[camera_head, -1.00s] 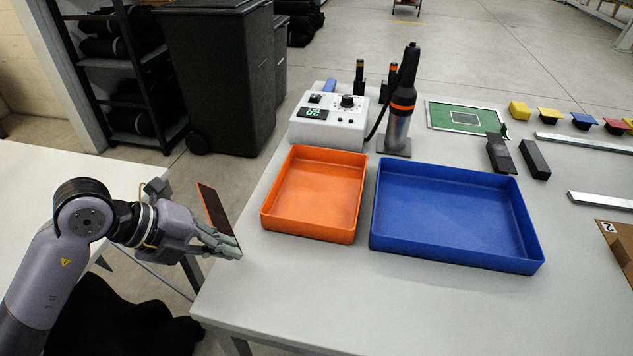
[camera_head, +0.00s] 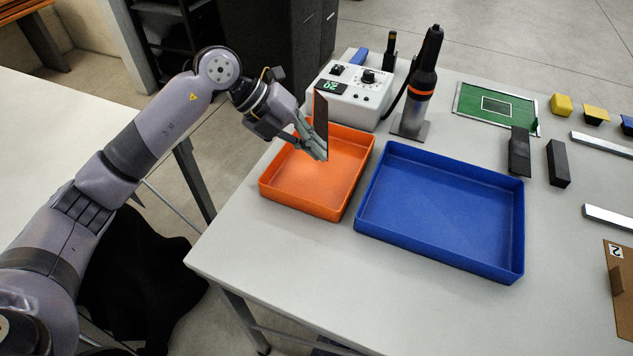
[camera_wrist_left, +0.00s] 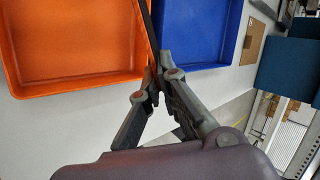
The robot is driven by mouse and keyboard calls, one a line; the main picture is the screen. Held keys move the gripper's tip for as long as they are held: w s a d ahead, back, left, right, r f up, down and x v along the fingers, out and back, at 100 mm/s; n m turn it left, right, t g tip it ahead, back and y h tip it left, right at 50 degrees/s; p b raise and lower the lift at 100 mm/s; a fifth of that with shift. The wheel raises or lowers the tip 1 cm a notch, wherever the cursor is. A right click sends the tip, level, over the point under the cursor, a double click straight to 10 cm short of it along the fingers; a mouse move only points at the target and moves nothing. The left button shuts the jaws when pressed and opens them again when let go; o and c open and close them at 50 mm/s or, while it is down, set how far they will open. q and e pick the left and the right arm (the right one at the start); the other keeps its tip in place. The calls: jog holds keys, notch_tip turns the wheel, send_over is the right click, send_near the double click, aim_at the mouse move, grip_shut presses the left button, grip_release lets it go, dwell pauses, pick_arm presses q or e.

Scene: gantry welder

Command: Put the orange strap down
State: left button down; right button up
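My left gripper (camera_head: 312,148) is shut on the strap (camera_head: 321,112), a thin flat plate with a dark face and orange edges. The strap stands nearly upright in the fingers. In the head view it overlaps the back part of the orange tray (camera_head: 296,190), seemingly held above it. In the left wrist view the fingertips (camera_wrist_left: 155,88) pinch the strap (camera_wrist_left: 146,28), seen edge-on in front of the tray border. The orange tray (camera_wrist_left: 70,45) looks empty there, with the blue tray (camera_wrist_left: 200,30) beside it. My right gripper is in neither view.
The blue tray (camera_head: 440,205) is empty. Behind the trays stand a white control box (camera_head: 350,95) and a dark tool in a metal stand (camera_head: 414,110). A green board (camera_head: 495,105) and dark blocks (camera_head: 558,163) lie further right. The front tabletop is clear.

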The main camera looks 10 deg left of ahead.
pick_arm(q)
notch_tip(320, 180, down, 8)
jog(key=shift+d+r+p, duration=0.15)
jog(key=shift+p, duration=0.5)
jog(key=shift+f, duration=0.6)
notch_tip(320, 180, down, 4)
jog(key=shift+p, duration=0.4)
jog(key=shift+f, duration=0.1)
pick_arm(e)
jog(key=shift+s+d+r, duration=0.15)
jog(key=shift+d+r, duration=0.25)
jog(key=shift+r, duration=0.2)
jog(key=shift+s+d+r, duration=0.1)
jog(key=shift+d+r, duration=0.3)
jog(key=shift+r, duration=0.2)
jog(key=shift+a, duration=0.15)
pick_arm(q)
jog(key=shift+f, duration=0.15)
jog(key=c, duration=2.1)
grip_release()
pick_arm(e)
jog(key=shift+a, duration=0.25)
